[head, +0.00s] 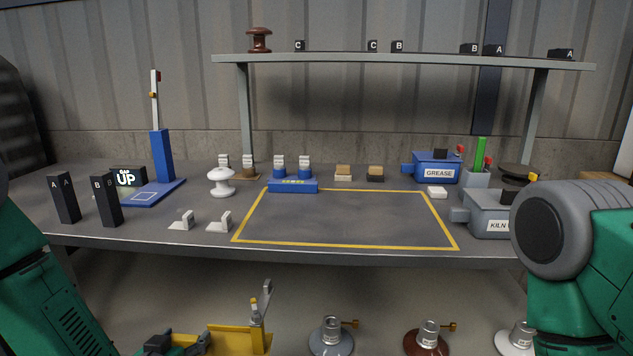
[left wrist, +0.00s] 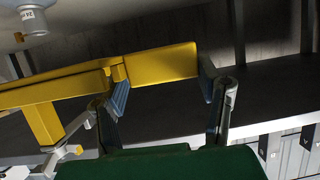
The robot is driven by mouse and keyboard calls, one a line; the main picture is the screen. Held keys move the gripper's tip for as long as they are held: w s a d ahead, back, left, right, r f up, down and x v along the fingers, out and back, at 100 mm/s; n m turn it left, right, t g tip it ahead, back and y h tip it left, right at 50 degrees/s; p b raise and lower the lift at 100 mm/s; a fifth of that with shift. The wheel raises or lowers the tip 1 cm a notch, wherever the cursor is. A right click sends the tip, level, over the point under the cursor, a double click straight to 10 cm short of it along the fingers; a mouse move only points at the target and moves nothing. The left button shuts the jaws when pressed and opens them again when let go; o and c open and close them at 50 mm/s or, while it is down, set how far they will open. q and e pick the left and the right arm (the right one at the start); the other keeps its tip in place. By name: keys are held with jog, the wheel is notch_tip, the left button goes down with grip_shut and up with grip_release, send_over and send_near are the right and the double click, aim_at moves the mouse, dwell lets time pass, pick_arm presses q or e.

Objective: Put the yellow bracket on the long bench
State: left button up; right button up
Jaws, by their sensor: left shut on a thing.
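The yellow bracket (head: 240,341) is at the bottom of the head view, below the front edge of the long bench (head: 345,215). A grey upright fitting stands on its right part. My left gripper (head: 178,346) is at its left end, partly cut off by the picture edge. In the left wrist view, the bracket (left wrist: 160,68) lies between the two fingers of my left gripper (left wrist: 165,88), which is shut on it. My right gripper is out of view; only my right arm shows at the right.
A yellow-outlined area (head: 345,247) on the bench is clear inside. A blue block (head: 292,186) stands at its back edge, and grey box KILN (head: 490,222) at its right. Two white pieces (head: 219,222) and dark blocks (head: 105,202) are left. Insulators (head: 330,338) stand below the bench edge.

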pick_arm(q)
jog(key=s+d+r, duration=0.3)
jog(key=s+r, duration=0.3)
jog(key=s, duration=0.1)
notch_tip(320, 180, up, 9)
jog(key=p, duration=0.9)
jog(key=shift+r+p, duration=0.2)
jog(key=shift+p, duration=0.15)
jog(key=shift+a, duration=0.1)
